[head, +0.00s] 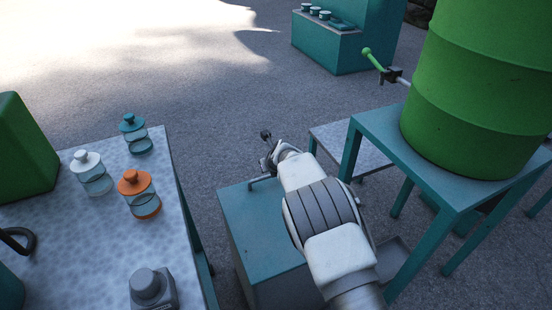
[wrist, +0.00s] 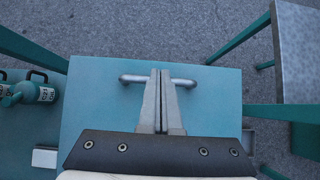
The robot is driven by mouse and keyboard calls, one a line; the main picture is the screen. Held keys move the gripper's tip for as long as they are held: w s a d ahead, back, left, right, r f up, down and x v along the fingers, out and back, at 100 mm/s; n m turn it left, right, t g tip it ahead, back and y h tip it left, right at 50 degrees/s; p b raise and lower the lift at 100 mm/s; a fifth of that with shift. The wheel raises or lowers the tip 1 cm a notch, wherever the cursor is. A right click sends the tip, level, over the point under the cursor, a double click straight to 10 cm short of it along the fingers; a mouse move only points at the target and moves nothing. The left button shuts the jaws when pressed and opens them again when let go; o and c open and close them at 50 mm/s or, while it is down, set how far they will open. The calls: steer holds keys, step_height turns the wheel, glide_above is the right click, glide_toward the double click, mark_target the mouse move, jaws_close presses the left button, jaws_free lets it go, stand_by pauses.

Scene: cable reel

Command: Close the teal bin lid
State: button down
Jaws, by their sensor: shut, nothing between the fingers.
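The teal bin (head: 250,225) stands on the ground between the two tables, with a flat teal lid on top. In the wrist view the lid (wrist: 95,105) fills the middle, with a grey bar handle (wrist: 186,83) near its far edge. The lid looks flat and lies over the bin; I cannot tell whether a small gap is left. My gripper (wrist: 161,72) is shut and empty, its fingers over the middle of the handle. I cannot tell whether they touch it. In the head view my gripper (head: 268,163) is above the lid's far end, partly hidden by my wrist.
A left table (head: 85,235) holds white, teal and orange-lidded jars. At right a teal stand (head: 455,205) bears a green barrel (head: 475,90) with a tap. Teal bottles (wrist: 38,88) show left of the lid. Open paving (head: 200,100) lies beyond.

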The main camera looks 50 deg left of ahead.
steer(key=p+v, duration=0.2)
steer(key=v, duration=1.1)
steer(key=shift+p, duration=0.35)
steer(key=shift+s+d, duration=0.1)
